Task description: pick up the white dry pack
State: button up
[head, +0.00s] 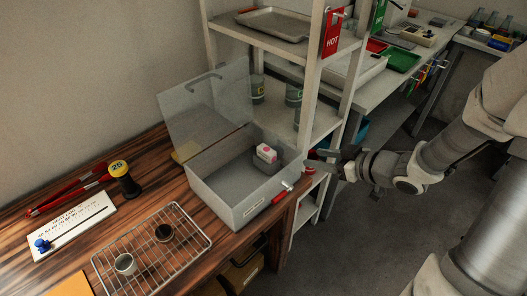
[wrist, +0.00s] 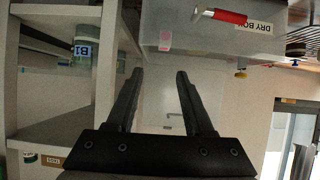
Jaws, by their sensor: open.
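A small white pack with pink markings (head: 266,152) sits inside the open, translucent grey dry box (head: 228,196), toward its right side. In the wrist view, a blurred pink-and-white patch (wrist: 165,40) shows through the wall of the dry box (wrist: 200,40); it appears to be the same pack. My gripper (head: 308,160) is open and empty, just outside the right side of the box. In the wrist view its two fingers (wrist: 160,73) are spread, with nothing between them. The pack's lower part is hard to see.
The box's clear lid (head: 205,100) stands raised at the back. A white shelf rack (head: 313,85) with a tray (head: 272,23) and jars rises close beside my gripper. A wire rack (head: 150,245) with two cups lies on the wooden bench in front.

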jog(key=b, duration=0.4)
send_near(268, 150)
jog(key=w+a+f, duration=0.1)
jog(key=f, duration=0.1)
jog(key=shift+a+r+b+x, duration=0.15)
jog(key=shift+b+x, duration=0.4)
jog(key=shift+x, duration=0.95)
jog(key=shift+a+r+b+x, duration=0.1)
jog(key=shift+r+b+x, duration=0.3)
jog(key=shift+x, duration=1.15)
jog(key=shift+d+f, duration=0.1)
jog(key=shift+c, duration=0.3)
grip_shut()
